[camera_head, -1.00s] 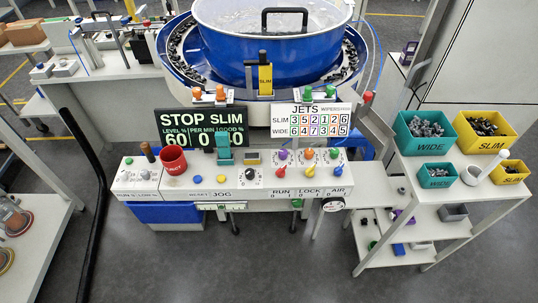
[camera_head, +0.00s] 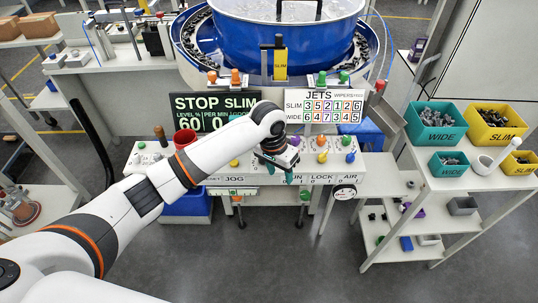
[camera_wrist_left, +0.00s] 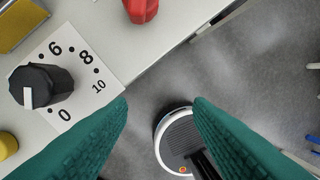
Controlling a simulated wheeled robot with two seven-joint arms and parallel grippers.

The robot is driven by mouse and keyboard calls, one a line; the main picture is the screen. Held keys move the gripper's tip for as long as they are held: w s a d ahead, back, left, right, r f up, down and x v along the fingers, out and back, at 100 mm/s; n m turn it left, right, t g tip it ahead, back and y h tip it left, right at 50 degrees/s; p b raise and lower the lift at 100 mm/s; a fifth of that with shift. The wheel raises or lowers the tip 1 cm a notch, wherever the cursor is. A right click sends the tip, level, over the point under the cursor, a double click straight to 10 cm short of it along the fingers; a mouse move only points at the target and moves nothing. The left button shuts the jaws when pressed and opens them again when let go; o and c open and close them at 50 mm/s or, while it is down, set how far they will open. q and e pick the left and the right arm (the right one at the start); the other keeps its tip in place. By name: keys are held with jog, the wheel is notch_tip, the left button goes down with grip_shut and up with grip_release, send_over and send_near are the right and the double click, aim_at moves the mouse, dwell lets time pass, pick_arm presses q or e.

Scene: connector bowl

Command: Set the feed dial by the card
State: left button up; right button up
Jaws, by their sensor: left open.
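The feed dial (camera_wrist_left: 42,86) is a black knob on a white scale plate in the left wrist view. Its white mark faces the picture's lower edge; 0, 10, 8 and 6 are legible, but the exact reading is unclear. In the head view my arm hides the dial. The card (camera_head: 325,108) stands behind the console, with coloured digits in SLIM and WIDE rows. The dark display (camera_head: 214,110) beside it reads STOP SLIM. My left gripper (camera_wrist_left: 161,103) has teal fingers, open and empty, beside the dial and past the console's front edge. My right gripper is out of view.
A red knob (camera_wrist_left: 141,9) and a yellow button (camera_wrist_left: 6,145) flank the dial. More coloured knobs (camera_head: 322,157) stand right of the gripper on the console. Bins (camera_head: 437,128) stand on the right shelf.

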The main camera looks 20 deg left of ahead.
pick_arm(q)
jog(key=w+a+r+n+y, duration=0.1)
jog(key=w+a+r, duration=0.2)
jog(key=r, duration=0.3)
jog(key=w+a+r+n+y, duration=0.1)
jog(key=w+a+r, duration=0.15)
jog(key=r, duration=0.35)
jog(key=shift+g, duration=0.3)
jog(key=f, duration=0.4)
jog(key=f+p, duration=0.1)
jog(key=f, duration=0.7)
jog(key=shift+s+a+p, duration=0.2)
jog(key=shift+a+p, duration=0.2)
jog(key=shift+c, duration=0.4)
jog(key=c, duration=0.9)
